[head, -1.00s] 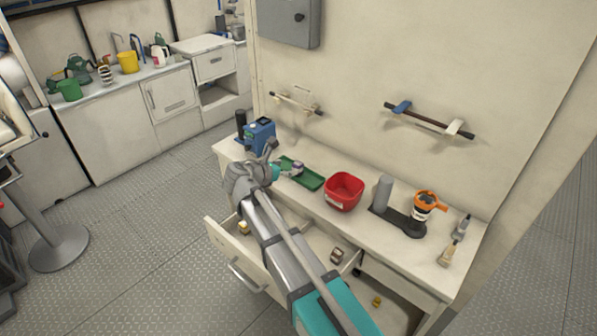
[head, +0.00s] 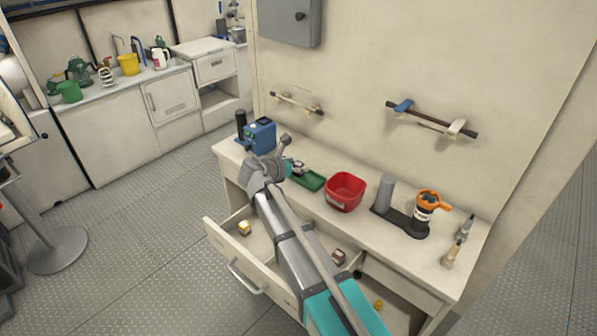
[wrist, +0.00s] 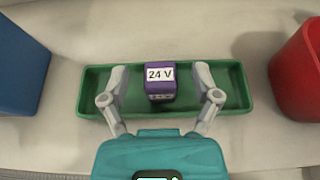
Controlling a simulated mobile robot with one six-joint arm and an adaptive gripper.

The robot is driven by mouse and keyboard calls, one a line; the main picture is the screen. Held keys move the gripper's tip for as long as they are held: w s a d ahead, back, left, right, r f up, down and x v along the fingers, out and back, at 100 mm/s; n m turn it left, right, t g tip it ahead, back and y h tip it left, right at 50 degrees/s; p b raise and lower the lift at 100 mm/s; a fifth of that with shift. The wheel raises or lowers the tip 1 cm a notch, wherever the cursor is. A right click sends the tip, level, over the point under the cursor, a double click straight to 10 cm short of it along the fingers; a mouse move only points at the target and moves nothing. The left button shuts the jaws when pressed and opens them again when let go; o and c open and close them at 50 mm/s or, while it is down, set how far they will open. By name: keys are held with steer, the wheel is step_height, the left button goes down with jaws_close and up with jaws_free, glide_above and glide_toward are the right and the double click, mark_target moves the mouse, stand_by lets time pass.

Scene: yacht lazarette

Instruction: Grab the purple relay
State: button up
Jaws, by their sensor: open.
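The purple relay (wrist: 160,83) has a white "24 V" label. It sits in the green tray (wrist: 235,88) in the wrist view, near the tray's middle. My gripper (wrist: 160,75) is open, with one finger on each side of the relay and a gap on both sides. In the head view the relay (head: 299,167) is small and partly hidden by my arm, and the green tray (head: 312,183) shows on the counter.
A blue device (head: 260,135) stands left of the tray, and a red bin (head: 345,192) stands right of it. An open drawer (head: 250,262) below the counter holds a small yellow item (head: 244,228). A grey post stand (head: 385,195) is farther right.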

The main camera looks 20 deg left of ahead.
stand_by(0.5)
steer(key=c, duration=1.1)
steer(key=shift+r, duration=0.1)
steer(key=shift+r+p, duration=0.9)
steer(key=shift+p, duration=0.15)
steer(key=s+d+r+p, duration=0.7)
steer(key=s+r+p, duration=0.4)
steer(key=s, duration=0.1)
steer(key=shift+d, duration=0.1)
